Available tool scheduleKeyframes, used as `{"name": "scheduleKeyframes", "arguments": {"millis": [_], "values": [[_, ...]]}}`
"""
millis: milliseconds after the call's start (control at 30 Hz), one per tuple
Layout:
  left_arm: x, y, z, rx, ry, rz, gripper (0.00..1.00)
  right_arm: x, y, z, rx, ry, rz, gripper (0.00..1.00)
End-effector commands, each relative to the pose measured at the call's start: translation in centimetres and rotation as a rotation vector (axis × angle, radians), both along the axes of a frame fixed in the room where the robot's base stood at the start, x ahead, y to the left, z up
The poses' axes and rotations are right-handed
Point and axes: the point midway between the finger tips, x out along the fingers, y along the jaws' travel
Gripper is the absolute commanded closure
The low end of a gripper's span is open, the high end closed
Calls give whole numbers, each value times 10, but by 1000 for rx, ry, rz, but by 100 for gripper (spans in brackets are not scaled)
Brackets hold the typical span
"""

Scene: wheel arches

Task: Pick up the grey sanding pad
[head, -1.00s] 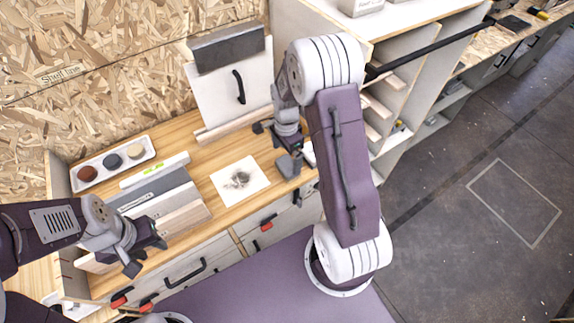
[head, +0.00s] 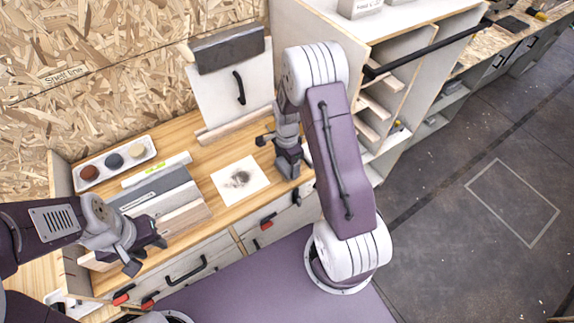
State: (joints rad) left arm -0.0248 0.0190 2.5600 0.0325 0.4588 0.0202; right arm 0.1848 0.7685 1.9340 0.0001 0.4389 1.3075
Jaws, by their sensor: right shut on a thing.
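A dark blue-grey round pad (head: 114,161) lies in the middle of a white tray (head: 150,143) at the back left of the bench. It appears to be the grey sanding pad. A red-brown pad (head: 89,173) is on its left and a tan pad (head: 136,151) on its right. My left gripper (head: 147,255) is open and empty in front of the stacked boards, well away from the tray. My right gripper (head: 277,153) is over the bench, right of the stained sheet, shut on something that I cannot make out.
Grey, white and wooden boards (head: 165,200) stand between my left gripper and the tray. A white sheet with a dark smudge (head: 222,180) lies mid-bench. A white panel with a black handle (head: 215,97) leans behind. A shelf unit (head: 350,60) stands right.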

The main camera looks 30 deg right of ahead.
Motion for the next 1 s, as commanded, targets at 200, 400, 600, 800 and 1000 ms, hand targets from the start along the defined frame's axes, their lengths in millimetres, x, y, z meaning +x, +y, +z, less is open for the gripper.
{"name": "scheduleKeyframes", "arguments": {"millis": [200, 400, 600, 800, 1000], "values": [[0, 0, -4, 0, 0, 0, 64, 1, 0, 17, -1, -3, 0, 65], [0, 0, -12, 0, 0, 0, 64, -15, -7, 49, -1, -3, -5, 65], [0, 0, -19, 0, 0, 0, 64, -58, -26, 77, -2, -4, -6, 65], [0, 0, -22, 0, 0, 0, 64, -93, -41, 101, -2, -3, -5, 65], [0, 0, -22, 0, 0, 0, 64, -107, -46, 109, 0, -1, -1, 65]]}}
